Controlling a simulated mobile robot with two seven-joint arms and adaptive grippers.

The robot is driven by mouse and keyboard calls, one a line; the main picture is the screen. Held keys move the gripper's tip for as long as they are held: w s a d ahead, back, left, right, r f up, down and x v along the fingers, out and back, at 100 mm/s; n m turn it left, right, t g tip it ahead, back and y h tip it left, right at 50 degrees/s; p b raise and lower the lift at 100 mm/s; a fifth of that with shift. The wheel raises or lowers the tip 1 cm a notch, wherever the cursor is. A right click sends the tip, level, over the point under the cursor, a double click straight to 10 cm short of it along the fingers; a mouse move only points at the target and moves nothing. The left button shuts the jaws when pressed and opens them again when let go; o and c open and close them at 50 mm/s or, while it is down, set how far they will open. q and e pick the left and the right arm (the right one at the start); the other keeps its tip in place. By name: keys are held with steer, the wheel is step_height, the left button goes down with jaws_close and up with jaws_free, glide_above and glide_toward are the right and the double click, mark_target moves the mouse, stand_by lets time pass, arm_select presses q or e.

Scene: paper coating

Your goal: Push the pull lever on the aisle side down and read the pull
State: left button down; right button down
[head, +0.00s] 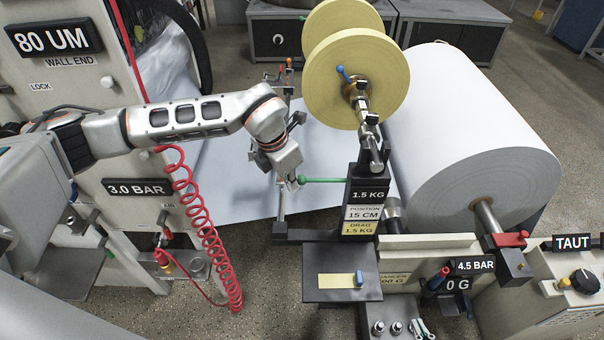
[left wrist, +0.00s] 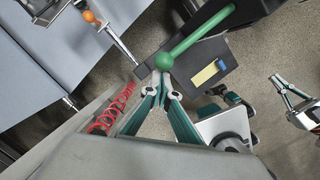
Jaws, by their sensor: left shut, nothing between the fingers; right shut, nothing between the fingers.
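The green lever (head: 325,180) with a ball end sticks out to the left, about level, from the dark post carrying the 1.5 KG readout (head: 370,195). Below that readout, labels read POSITION 15 CM and DRAG 1.5 KG. My left gripper (head: 292,184) is shut and empty, close beside the ball end. In the left wrist view the green lever (left wrist: 205,33) lies just beyond the fingertips of my left gripper (left wrist: 163,92); contact cannot be told. My right gripper (left wrist: 285,86) shows at the right of the left wrist view, shut and away from the lever.
Yellow rolls (head: 357,80) stand behind the post, and a large white paper roll (head: 470,130) is on the right. A red coiled hose (head: 205,230) hangs at the left. A lever with an orange knob (left wrist: 89,16) shows in the left wrist view. A dark plate (head: 315,255) sits below the post.

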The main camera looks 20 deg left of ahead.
arm_select(q)
steer(key=v, duration=1.2)
steer(key=shift+s+a+r, duration=0.15)
steer(key=shift+s+a, duration=0.1)
steer(key=shift+s, duration=0.2)
stand_by(0.4)
